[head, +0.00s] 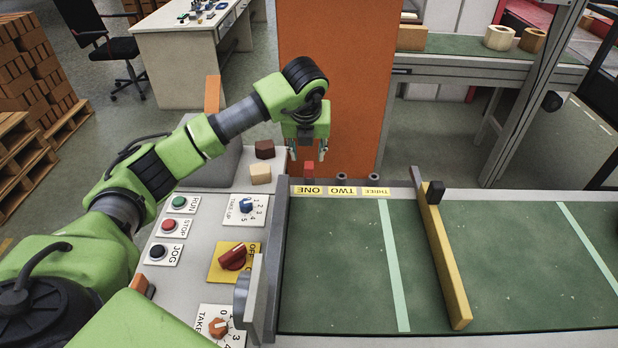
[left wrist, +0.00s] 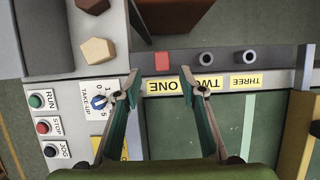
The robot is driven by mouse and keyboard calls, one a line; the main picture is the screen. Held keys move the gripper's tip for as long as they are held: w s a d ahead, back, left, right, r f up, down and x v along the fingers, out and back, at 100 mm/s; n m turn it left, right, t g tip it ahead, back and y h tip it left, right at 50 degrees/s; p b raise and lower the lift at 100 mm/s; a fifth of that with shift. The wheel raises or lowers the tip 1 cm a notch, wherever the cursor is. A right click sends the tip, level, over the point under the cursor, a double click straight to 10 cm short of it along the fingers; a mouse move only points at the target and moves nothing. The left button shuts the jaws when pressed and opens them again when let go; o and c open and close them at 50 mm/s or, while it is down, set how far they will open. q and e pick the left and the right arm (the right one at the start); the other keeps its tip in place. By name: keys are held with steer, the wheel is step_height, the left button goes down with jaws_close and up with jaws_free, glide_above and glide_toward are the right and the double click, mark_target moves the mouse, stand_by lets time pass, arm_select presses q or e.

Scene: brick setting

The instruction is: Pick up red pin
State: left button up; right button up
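The red pin (head: 309,172) stands upright at the far rail of the conveyor, behind the label ONE. In the left wrist view the red pin (left wrist: 162,60) shows from above as a small red block. My left gripper (head: 307,153) hangs pointing down just above the pin, with its fingers apart. In the left wrist view the open left gripper (left wrist: 159,84) has nothing between its fingertips, and the pin lies a little beyond them, roughly in line with the gap. My right gripper is not in view.
Two round sockets, at TWO (head: 342,176) and THREE (head: 372,178), sit right of the pin. A dark brown block (head: 265,149) and a tan block (head: 261,174) lie on the panel to the left. A yellow bar (head: 443,255) crosses the green belt (head: 335,270). An orange cabinet stands behind.

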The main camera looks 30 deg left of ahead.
mark_target(309, 165)
arm_select(q)
steer(key=b+x, duration=0.1)
steer(key=x, duration=0.2)
steer(key=b+x, duration=0.1)
steer(key=x, duration=0.1)
steer(key=b+x, duration=0.1)
steer(key=x, duration=0.1)
steer(key=shift+d+f+b, duration=0.2)
steer(key=shift+f+b, duration=0.1)
steer(key=shift+b, duration=0.05)
steer(key=shift+w+a+f, duration=0.15)
steer(key=shift+w+f, duration=0.1)
steer(key=shift+f, duration=0.05)
steer(key=shift+r, duration=0.1)
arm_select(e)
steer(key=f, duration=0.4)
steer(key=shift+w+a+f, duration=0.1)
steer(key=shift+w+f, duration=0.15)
arm_select(q)
jaws_close()
